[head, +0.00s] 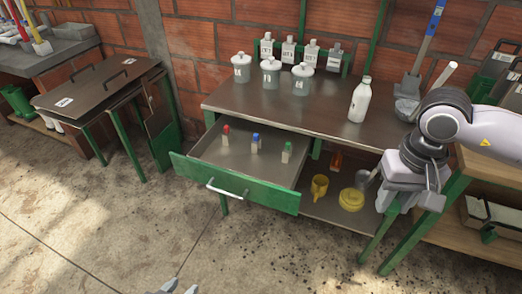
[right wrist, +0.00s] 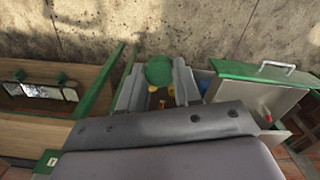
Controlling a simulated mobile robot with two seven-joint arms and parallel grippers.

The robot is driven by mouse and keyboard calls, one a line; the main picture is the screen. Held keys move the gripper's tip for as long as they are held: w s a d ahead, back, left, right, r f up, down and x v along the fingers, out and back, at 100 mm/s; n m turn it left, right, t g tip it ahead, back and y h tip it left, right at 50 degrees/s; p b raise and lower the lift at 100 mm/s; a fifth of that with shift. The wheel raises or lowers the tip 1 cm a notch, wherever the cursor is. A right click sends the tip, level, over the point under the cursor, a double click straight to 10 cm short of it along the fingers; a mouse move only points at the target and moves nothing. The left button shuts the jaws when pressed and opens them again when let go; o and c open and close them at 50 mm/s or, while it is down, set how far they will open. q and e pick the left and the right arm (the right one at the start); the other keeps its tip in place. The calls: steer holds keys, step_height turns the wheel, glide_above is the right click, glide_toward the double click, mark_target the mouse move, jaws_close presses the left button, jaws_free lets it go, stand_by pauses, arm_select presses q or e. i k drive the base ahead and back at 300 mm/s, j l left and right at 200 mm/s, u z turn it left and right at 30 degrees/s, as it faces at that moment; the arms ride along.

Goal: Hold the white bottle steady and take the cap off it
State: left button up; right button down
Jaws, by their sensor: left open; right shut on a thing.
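The white bottle (head: 359,104) stands upright on the bench top, near its right end. A pale cap (head: 366,79) sits on its neck. My right gripper (head: 388,200) is low beside the bench's right front leg, below and right of the bottle and apart from it. In the right wrist view its fingers (right wrist: 159,90) are on either side of a round green thing (right wrist: 159,72), which I cannot identify. My left gripper (head: 181,289) shows only as fingertips at the bottom edge, open and far from the bottle. The bottle is not visible in the right wrist view.
The open drawer (head: 235,187) juts out with small red, blue and green-topped items. Three lidded pots (head: 271,78) stand left of the bottle. A grey scoop-like tool (head: 407,103) is right of it. Yellow items (head: 351,199) lie on the lower shelf. The bench front between is bare.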

mark_target(361, 96)
steer(key=i+j+u, duration=0.1)
steer(key=i+u, duration=0.45)
steer(key=i, duration=0.7)
